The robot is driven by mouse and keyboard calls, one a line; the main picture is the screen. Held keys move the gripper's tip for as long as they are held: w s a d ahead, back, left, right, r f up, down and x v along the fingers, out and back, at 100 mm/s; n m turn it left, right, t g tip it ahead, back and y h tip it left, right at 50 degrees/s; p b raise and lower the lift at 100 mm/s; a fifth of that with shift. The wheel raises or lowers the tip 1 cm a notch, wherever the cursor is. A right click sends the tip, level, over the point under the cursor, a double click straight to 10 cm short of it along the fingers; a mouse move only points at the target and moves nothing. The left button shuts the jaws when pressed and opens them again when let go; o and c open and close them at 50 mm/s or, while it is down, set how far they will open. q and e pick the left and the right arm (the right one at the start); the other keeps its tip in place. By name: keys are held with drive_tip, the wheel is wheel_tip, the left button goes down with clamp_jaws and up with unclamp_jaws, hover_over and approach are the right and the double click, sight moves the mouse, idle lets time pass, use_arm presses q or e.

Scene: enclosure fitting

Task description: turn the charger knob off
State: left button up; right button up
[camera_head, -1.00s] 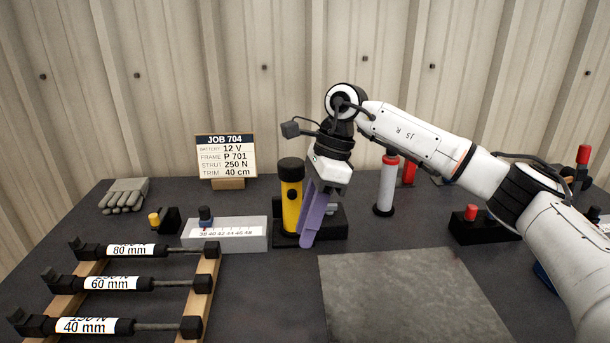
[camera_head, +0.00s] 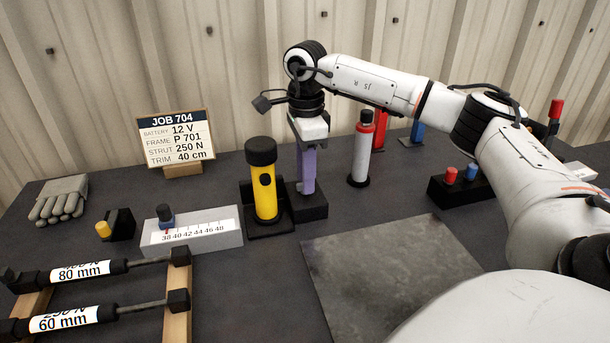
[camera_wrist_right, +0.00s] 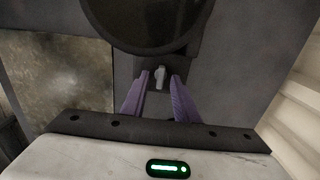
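The charger (camera_head: 313,209) is a black block beside a yellow cylinder with a black cap (camera_head: 264,187), which stands on a black base. In the right wrist view a small light-grey knob (camera_wrist_right: 160,76) shows on a dark surface. My right gripper (camera_head: 306,188) points down at the charger; its purple fingers hide the knob in the head view. In the wrist view my right gripper (camera_wrist_right: 160,80) is open, with one finger on each side of the knob and small gaps visible. Whether the fingertips have reached the knob's depth I cannot tell. My left gripper is not in view.
A white-and-red cylinder (camera_head: 362,150) stands close right of the charger. A grey scale block (camera_head: 192,236) is to the left. Behind stands the job sign (camera_head: 175,140). A grey plate (camera_head: 385,265) lies in front. A black box with red and blue buttons (camera_head: 470,184) is at right.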

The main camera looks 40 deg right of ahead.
drive_tip(key=shift+f, duration=0.3)
clamp_jaws()
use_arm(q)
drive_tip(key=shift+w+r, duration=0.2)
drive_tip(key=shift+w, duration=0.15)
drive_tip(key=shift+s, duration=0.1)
